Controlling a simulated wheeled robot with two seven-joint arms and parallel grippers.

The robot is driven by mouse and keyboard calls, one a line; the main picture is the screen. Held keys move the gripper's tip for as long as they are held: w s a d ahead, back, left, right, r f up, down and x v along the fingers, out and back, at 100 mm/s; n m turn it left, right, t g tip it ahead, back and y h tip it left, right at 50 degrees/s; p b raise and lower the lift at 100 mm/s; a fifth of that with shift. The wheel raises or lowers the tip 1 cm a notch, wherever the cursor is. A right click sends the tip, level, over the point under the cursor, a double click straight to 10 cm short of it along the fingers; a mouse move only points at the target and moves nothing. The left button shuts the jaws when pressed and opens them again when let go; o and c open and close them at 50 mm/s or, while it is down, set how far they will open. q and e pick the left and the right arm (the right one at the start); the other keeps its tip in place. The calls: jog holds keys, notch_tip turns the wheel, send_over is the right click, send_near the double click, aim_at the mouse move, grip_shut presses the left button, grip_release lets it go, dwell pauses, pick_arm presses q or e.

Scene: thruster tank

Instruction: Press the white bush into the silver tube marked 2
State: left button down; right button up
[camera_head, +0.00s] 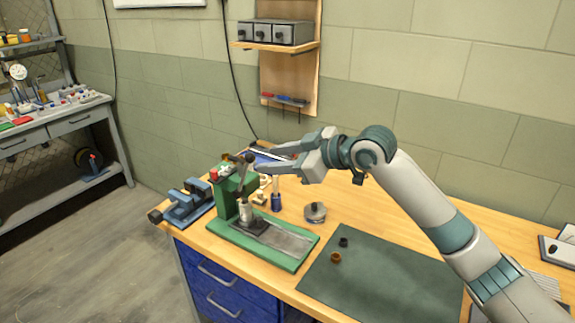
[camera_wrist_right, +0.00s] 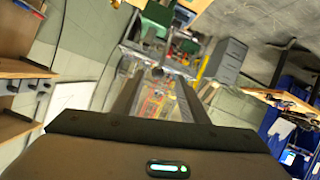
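A green lever press (camera_head: 226,196) stands on a green base near the table's left end. A silver cylinder (camera_head: 245,212) stands upright under its ram; I cannot read any mark on it. I cannot make out the white bush. My right gripper (camera_head: 260,161) is beside the upper end of the press lever (camera_head: 246,168). Its two fingers are apart, and they also show apart in the right wrist view (camera_wrist_right: 158,88). I cannot tell whether a finger touches the lever. My left gripper is not in view.
A brown bush (camera_head: 335,257) and a dark bush (camera_head: 343,242) lie on the green mat (camera_head: 385,280). A round metal piece (camera_head: 315,213) and a blue-handled tool (camera_head: 276,201) stand right of the press. A blue vise (camera_head: 184,205) is at its left. The mat is mostly clear.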

jog(key=shift+b+v, duration=0.35)
jog(key=shift+v, duration=1.45)
jog(key=shift+s+f, duration=0.1)
